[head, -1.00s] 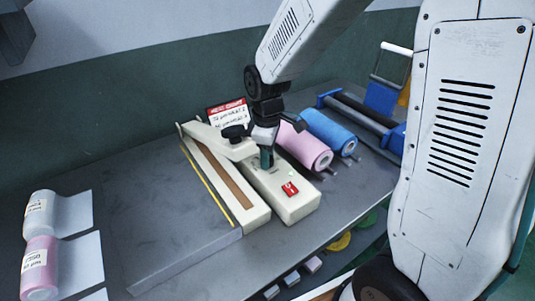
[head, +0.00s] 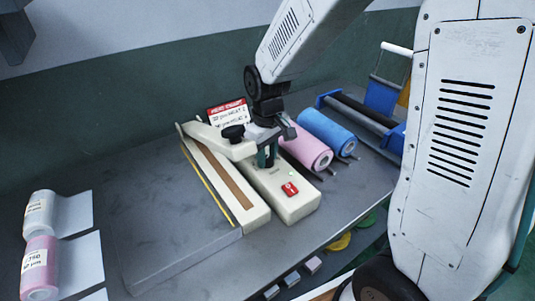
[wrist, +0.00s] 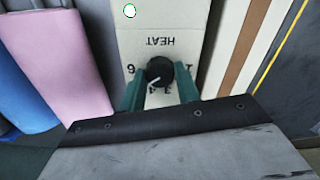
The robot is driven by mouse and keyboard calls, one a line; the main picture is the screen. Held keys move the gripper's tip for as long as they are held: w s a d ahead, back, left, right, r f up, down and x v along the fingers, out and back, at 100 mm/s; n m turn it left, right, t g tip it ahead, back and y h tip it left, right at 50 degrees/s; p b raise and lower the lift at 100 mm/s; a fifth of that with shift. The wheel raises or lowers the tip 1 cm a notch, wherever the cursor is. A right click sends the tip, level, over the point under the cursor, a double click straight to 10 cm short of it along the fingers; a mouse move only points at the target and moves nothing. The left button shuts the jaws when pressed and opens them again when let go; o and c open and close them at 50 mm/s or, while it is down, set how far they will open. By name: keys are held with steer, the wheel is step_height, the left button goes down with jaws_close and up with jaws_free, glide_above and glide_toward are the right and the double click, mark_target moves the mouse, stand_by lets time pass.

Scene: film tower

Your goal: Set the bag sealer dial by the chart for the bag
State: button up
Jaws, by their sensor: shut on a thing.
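The bag sealer (head: 285,200) is a cream machine with a long arm, standing on the grey bench in the middle of the head view. Its black dial (wrist: 160,70) shows in the wrist view under an upside-down HEAT label. The dial's white mark points down and left, towards digits partly hidden near the fingers. My gripper (wrist: 160,77) is shut on the dial, one green finger at each side; it also shows in the head view (head: 265,158). The chart (head: 228,115), a white card with a red header, stands behind the sealer; its small lines are not legible.
Labelled white (head: 38,212) and pink (head: 40,265) bag rolls lie at the left. Pink (head: 308,152) and blue (head: 328,133) rolls lie close right of the sealer. A red switch (head: 289,189) sits on its front.

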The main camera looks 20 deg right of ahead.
mark_target(267, 158)
steer(key=o, duration=1)
step_height(267, 158, up, 8)
steer(key=shift+f, duration=0.1)
stand_by(0.4)
steer(key=s+d+r+m, duration=0.1)
steer(key=s+r, duration=0.1)
steer(key=s, duration=0.5)
steer(key=s+d+r+m+t, duration=0.1)
steer(key=s+r+m, duration=0.1)
steer(key=s, duration=0.6)
steer(key=s+d+r+m, duration=0.2)
steer(key=s+r, duration=0.1)
steer(key=s, duration=0.5)
steer(key=shift+s+r, duration=0.2)
steer(key=shift+r, duration=0.15)
